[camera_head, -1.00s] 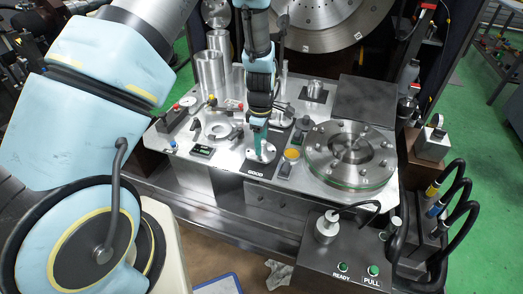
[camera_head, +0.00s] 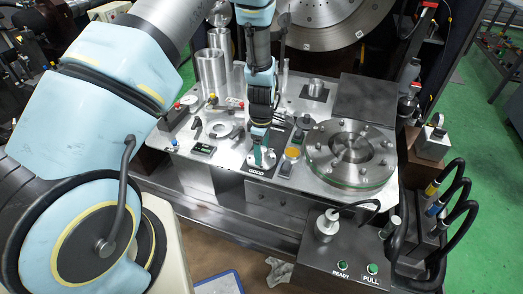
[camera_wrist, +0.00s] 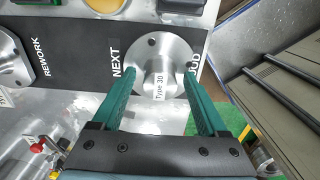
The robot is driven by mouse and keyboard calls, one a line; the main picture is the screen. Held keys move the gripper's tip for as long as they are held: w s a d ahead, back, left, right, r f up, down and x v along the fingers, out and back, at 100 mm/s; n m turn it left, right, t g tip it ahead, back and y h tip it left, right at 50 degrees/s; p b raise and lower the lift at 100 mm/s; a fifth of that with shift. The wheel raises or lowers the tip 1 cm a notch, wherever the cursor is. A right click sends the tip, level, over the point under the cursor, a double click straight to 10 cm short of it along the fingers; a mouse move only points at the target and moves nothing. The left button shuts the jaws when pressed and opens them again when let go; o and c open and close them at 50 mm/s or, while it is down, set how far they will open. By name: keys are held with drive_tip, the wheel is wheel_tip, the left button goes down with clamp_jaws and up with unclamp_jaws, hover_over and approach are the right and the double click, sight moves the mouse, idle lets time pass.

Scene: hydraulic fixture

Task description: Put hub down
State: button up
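The hub (camera_wrist: 160,50) is a silver metal piece with a round flange and a raised neck labelled "Type 30". It rests flange-down on a dark strip between the words "NEXT" and "GOOD", the latter partly covered. In the head view the hub (camera_head: 262,164) is at the front edge of the fixture, above the "GOOD" label, partly hidden by the fingers. My gripper (camera_wrist: 159,72) has its two green fingers on either side of the neck, with gaps visible, so it looks open. It also shows in the head view (camera_head: 261,152), just over the hub.
A flanged part (camera_wrist: 8,58) lies by the "REWORK" label. A yellow round part (camera_head: 292,153) is just right of the hub. A large bolted disc (camera_head: 350,155) stands farther right, and tall metal cylinders (camera_head: 208,75) at the back left. A control box (camera_head: 345,250) is in front.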

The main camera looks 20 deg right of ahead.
wheel_tip(320, 180, up, 12)
drive_tip(key=b, duration=0.3)
drive_tip(key=w+a+r+m, duration=0.1)
drive_tip(key=a+r+m, duration=0.15)
drive_tip(key=a, duration=0.45)
drive_tip(key=w+a+r+m, duration=0.1)
drive_tip(key=w+a+r, duration=0.1)
drive_tip(key=a+r, duration=0.35)
drive_tip(key=s+a+r+m, duration=0.2)
drive_tip(key=s+a+m, duration=0.1)
drive_tip(key=a, duration=0.6)
drive_tip(key=s+a+r+m+t, duration=0.1)
drive_tip(key=s+a+m, duration=0.3)
drive_tip(key=a, duration=0.6)
drive_tip(key=shift+r+t, duration=0.3)
drive_tip(key=shift+r, duration=0.25)
